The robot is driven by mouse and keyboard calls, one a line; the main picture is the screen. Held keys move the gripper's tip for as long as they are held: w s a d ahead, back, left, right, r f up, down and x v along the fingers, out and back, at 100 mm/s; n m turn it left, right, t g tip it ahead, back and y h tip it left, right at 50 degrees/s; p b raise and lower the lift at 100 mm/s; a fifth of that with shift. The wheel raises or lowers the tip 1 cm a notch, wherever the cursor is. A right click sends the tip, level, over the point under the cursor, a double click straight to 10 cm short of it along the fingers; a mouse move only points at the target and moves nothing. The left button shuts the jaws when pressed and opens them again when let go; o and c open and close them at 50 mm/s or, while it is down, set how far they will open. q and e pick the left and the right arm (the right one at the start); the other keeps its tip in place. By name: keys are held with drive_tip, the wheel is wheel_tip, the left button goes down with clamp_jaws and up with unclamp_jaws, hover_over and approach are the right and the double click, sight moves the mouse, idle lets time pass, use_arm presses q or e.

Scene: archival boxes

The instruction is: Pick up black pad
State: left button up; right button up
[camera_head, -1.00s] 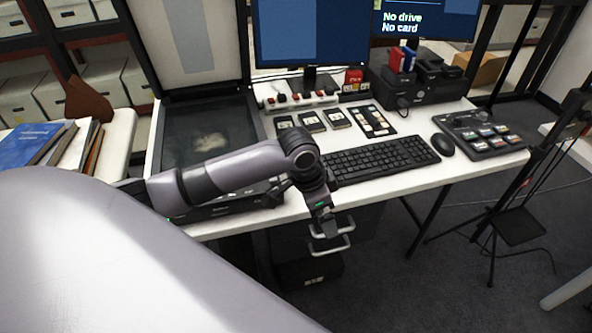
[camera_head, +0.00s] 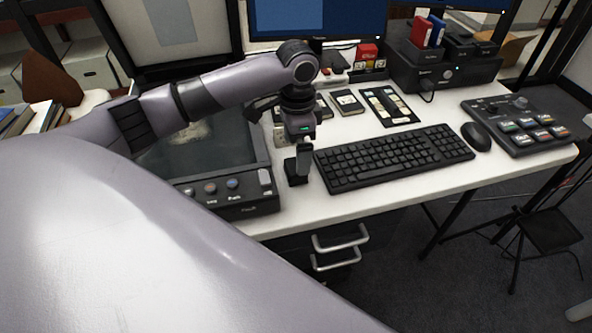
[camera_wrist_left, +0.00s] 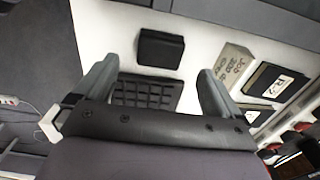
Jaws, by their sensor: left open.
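A small black square pad (camera_wrist_left: 161,48) lies on the white desk in the left wrist view, between the dark scanner edge and the black keyboard (camera_wrist_left: 146,92). It is ahead of and between the fingers of my left gripper (camera_wrist_left: 158,78), which is open and empty, apart from the pad. In the head view my left gripper (camera_head: 302,158) points down over the desk between the scanner and the keyboard. The dark pad (camera_head: 294,178) shows there, partly hidden by the gripper. My right gripper is not in view.
The flatbed scanner (camera_head: 235,206) is left of the pad. In the wrist view a grey labelled box (camera_wrist_left: 233,65) and black labelled cartridges (camera_wrist_left: 274,81) lie to the right. A mouse (camera_head: 476,137) and a control panel (camera_head: 520,126) sit farther right.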

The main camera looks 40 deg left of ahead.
use_arm(q)
drive_tip(key=f, duration=0.6)
drive_tip(key=shift+s, duration=0.2)
drive_tip(key=c, duration=1.1)
